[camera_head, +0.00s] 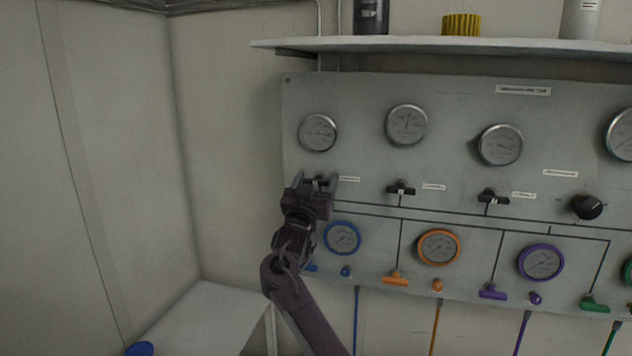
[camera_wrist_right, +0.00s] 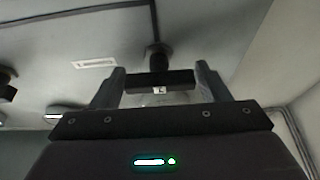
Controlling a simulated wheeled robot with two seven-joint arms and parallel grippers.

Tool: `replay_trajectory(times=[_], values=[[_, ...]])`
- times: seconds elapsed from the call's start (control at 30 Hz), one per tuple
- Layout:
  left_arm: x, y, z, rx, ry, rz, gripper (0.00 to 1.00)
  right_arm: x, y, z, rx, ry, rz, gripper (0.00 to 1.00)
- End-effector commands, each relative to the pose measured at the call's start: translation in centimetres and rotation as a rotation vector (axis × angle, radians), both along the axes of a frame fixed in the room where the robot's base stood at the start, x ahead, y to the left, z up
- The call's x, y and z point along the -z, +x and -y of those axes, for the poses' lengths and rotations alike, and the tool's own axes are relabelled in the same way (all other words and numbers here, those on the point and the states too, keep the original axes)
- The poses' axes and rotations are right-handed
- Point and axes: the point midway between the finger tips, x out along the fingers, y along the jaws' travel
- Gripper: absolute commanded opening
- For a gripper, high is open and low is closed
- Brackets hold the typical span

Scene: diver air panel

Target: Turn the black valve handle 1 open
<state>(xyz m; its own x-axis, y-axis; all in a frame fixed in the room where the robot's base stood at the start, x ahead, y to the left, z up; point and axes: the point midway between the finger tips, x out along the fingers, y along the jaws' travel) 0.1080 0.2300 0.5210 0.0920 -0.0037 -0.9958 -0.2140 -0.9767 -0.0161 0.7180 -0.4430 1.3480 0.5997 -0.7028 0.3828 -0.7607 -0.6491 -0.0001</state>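The leftmost black valve handle (camera_head: 319,180) of the upper row on the grey panel is partly hidden by my right gripper (camera_head: 315,183). In the right wrist view the handle (camera_wrist_right: 158,84) is a short black bar on a stem. It lies crosswise between the two fingers of my right gripper (camera_wrist_right: 160,88). The fingers are wide apart, one beside each end of the bar; I cannot tell whether they touch it. My left gripper is not in view.
Two more black handles (camera_head: 401,188) (camera_head: 492,197) and a black knob (camera_head: 587,207) sit to the right. Gauges, including a blue-rimmed one (camera_head: 342,237) close to my right arm, cover the panel. A shelf (camera_head: 450,45) juts out above. A white table (camera_head: 215,315) stands lower left.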

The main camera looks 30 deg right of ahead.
Motion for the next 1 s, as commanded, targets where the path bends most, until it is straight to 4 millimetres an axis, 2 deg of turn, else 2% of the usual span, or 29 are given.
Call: replay_trajectory(times=[0.03,0.23,0.67,1.0], values=[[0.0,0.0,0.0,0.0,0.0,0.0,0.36,0.0,0.0,0.0,0.0,0.0,0.0,0.62],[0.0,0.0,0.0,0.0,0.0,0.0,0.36,0.0,0.0,0.0,0.0,0.0,0.0,0.37],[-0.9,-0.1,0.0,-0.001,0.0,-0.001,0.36,-0.1,0.0,0.0,-0.001,-0.067,-0.078,0.37],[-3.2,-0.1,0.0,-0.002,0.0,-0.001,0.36,-0.3,0.0,0.0,0.001,-0.252,-0.297,0.37]])
